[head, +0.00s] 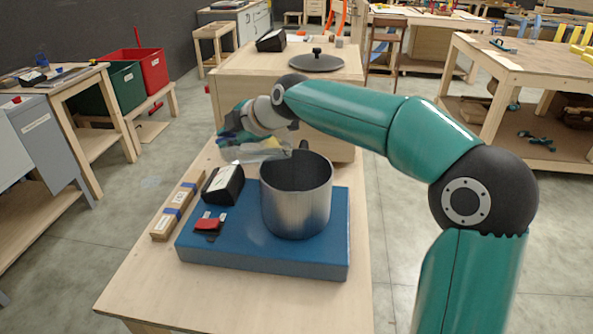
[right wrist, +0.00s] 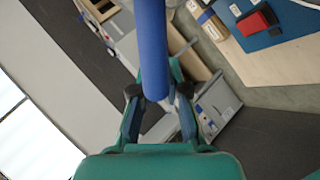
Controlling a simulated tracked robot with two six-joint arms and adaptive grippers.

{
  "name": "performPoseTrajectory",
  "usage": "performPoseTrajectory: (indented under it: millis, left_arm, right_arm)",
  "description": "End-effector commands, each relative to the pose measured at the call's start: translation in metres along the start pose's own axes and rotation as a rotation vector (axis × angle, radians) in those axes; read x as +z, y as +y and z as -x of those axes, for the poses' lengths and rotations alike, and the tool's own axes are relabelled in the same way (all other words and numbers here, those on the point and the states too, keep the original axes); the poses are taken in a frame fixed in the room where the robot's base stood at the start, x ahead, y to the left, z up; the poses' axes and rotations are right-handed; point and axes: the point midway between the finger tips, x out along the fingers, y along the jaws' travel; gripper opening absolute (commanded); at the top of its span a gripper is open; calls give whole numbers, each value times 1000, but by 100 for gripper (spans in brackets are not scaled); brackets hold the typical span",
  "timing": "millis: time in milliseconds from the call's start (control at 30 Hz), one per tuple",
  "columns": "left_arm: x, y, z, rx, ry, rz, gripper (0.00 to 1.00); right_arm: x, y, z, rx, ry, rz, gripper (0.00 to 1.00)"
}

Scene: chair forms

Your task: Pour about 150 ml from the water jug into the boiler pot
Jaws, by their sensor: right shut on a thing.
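The boiler pot (head: 296,210) is an open grey metal pot standing upright on a blue slab on the near table. My right gripper (head: 232,138) is just behind and left of the pot. It is shut on the blue handle (right wrist: 152,50) of the water jug, which shows large in the right wrist view. The jug's clear body (head: 258,151) looks tilted over, its right end close to the pot's back left rim. I cannot tell whether it touches the rim or whether water is flowing. The pot's inside is dark and any water level is hidden. My left gripper is out of view.
The blue slab (head: 255,256) also carries a black box (head: 223,184) and a red-and-black item (head: 209,224). A wooden bar with blue bands (head: 177,206) lies to its left. A dark lid (head: 316,62) rests on the table behind. The near table's front is clear.

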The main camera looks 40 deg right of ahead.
Motion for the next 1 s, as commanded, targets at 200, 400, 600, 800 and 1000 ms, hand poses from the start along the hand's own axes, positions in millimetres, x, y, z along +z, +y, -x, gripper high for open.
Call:
performPoseTrajectory:
  millis: [200,400,600,800,1000]
  left_arm:
    - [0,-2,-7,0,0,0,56]
    - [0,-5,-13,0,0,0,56]
    - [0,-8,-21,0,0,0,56]
    - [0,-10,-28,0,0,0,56]
    - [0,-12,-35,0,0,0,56]
  right_arm:
    - [2,6,2,5,17,-23,0]
    - [4,9,3,5,33,-41,0]
    - [5,11,6,3,51,-57,0]
    - [2,11,9,1,74,-69,0]
    - [0,11,13,0,101,-86,0]
